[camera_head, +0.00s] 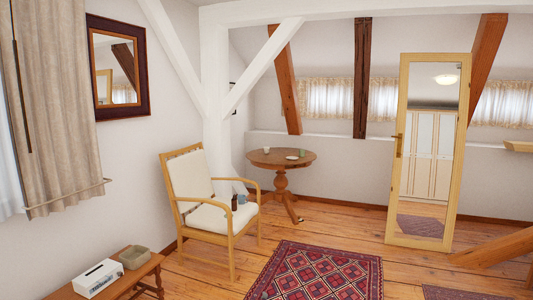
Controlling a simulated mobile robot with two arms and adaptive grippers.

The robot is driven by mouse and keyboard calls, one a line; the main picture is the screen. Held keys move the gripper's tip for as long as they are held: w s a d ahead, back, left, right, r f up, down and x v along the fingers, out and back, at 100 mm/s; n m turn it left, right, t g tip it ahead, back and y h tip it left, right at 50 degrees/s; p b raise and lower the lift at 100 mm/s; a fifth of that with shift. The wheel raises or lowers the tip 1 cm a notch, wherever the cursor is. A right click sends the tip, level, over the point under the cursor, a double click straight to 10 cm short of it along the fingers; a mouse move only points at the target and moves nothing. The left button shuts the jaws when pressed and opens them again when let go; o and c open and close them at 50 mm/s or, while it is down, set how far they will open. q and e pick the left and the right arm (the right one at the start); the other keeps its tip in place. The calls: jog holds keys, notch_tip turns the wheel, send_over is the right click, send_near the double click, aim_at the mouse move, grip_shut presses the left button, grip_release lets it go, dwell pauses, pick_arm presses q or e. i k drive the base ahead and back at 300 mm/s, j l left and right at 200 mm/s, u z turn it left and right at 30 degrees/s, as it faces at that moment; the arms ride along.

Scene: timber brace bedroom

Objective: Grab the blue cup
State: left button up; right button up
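A small blue-grey object (242,198), which may be the blue cup, shows at the right side of the seat of the wooden armchair (209,216). It is too small to tell its shape for sure. A darker small object (234,203) is just left of it. On the round wooden table (281,164) stand a small greenish cup (302,153) and a pale cup (267,150), with a small white dish (291,158) between them. Neither of my grippers is in view.
A low wooden bench (118,284) with a tissue box (100,278) and a grey-green container (134,257) is at the lower left. A patterned rug (318,272) lies on the floor. A tall mirror (426,150) stands at the right. Open floor (350,220) lies between table and mirror.

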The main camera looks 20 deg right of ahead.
aim_at(243, 200)
jog(key=i+l+z, duration=0.95)
jog(key=i+z, duration=0.3)
jog(key=i, duration=0.2)
